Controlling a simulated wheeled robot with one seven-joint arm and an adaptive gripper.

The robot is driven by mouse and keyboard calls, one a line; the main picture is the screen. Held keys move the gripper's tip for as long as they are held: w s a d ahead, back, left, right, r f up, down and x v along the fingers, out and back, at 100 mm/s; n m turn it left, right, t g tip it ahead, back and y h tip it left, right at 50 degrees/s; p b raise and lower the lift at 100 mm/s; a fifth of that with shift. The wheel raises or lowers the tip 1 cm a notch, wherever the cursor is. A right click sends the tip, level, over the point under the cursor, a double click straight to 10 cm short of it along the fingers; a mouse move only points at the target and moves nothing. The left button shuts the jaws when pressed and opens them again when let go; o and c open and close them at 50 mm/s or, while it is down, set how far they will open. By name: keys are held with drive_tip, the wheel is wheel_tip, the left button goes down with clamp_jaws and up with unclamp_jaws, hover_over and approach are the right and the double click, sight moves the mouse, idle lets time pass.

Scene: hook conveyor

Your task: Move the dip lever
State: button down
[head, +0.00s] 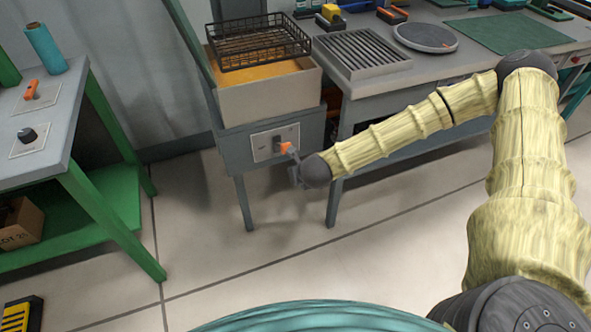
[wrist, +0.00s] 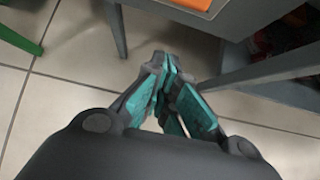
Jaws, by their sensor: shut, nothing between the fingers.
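The lever (head: 287,148) has an orange handle and sits on a pale plate (head: 268,143) on the front of a grey tank stand. My gripper (head: 295,177) is just below and beside the handle in the head view, small and partly hidden by my wrist. Whether it touches the lever I cannot tell. In the wrist view my gripper (wrist: 168,65) has its teal-padded fingers together with nothing between them. An orange part (wrist: 188,3), cut off by the top edge there, looks like the handle, ahead of the fingertips.
A tank (head: 260,95) with orange contents and a black wire basket (head: 258,40) stands above the lever. A grey workbench (head: 440,65) is to the right. A green-framed table (head: 75,175) on the left carries another orange lever (head: 31,90) and a knob. Floor between is clear.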

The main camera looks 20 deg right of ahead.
drive_tip(key=w+v, duration=0.1)
drive_tip(key=v, duration=0.8)
drive_tip(key=shift+s+r, duration=0.25)
drive_tip(key=shift+r, duration=0.35)
drive_tip(key=s+a+f+n+g+y+p, duration=0.2)
drive_tip(key=s+a+f+n+g+p, duration=0.1)
drive_tip(key=s+a+f+n, duration=1.05)
drive_tip(key=s+d+f+n+g+p, duration=0.1)
drive_tip(key=s+d+n, duration=0.3)
drive_tip(key=s+n, duration=0.5)
drive_tip(key=s+d+f+n+g+h+p, duration=0.1)
drive_tip(key=s+d+n+g, duration=0.3)
drive_tip(key=s+n, duration=0.5)
drive_tip(key=n+p, duration=0.1)
drive_tip(key=n, duration=0.3)
drive_tip(key=shift+h, duration=0.3)
drive_tip(key=shift+s+f, duration=0.15)
drive_tip(key=shift+f, duration=0.05)
